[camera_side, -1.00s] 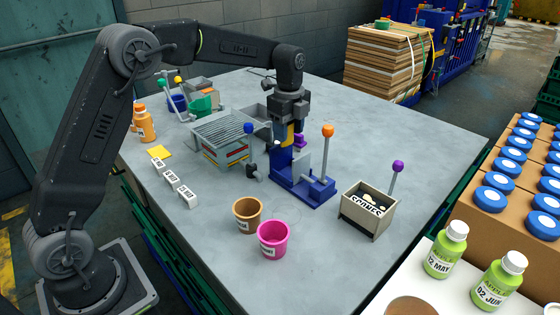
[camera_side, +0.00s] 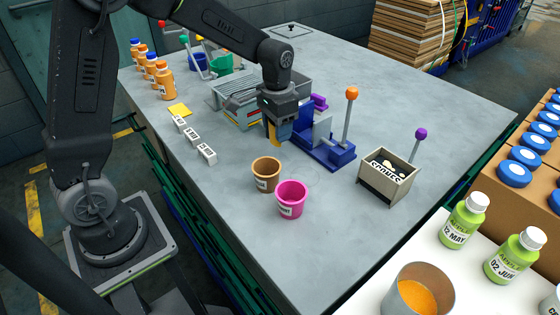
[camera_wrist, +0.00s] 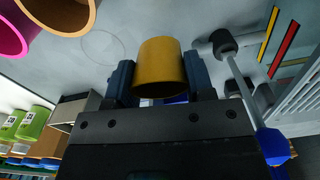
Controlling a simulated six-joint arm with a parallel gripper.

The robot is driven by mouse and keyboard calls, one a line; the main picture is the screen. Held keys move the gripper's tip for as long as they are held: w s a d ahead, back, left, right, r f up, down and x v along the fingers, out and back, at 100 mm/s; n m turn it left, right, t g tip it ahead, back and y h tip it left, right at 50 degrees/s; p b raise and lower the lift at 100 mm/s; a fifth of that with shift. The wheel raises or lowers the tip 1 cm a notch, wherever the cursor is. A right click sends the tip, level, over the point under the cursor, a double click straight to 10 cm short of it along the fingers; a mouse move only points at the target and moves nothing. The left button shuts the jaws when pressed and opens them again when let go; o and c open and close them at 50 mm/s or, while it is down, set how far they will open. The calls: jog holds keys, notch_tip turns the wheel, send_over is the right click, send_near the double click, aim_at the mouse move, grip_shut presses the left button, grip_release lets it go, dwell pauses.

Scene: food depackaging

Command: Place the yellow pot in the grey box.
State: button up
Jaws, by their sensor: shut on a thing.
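My gripper (camera_side: 272,128) is shut on the yellow pot (camera_side: 283,132), holding it above the table, left of the blue press fixture (camera_side: 325,152). In the wrist view the yellow pot (camera_wrist: 162,68) sits between both fingers (camera_wrist: 160,82). A light grey box (camera_side: 372,182) with black lettering on its front stands to the right of the fixture, apart from the pot.
A brown pot (camera_side: 266,186) and a pink pot (camera_side: 290,208) stand in front of my gripper. An orange-knobbed lever (camera_side: 352,95) and a purple-knobbed lever (camera_side: 421,134) rise on the right. White label blocks (camera_side: 193,139) lie left. The front-right table is clear.

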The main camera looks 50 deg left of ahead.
jog(key=shift+s+a+f+n, duration=0.2)
jog(key=shift+s+f+n, duration=0.2)
jog(key=shift+n, duration=0.3)
notch_tip(320, 180, up, 12)
jog(key=shift+w+r+m, duration=0.1)
jog(key=shift+w+m, duration=0.2)
jog(key=shift+m, duration=0.1)
jog(key=w+m, duration=1.1)
jog(key=m, duration=0.6)
jog(key=shift+w+f, duration=0.1)
jog(key=shift+f, duration=2.5)
notch_tip(320, 180, down, 10)
jog(key=shift+r, duration=0.2)
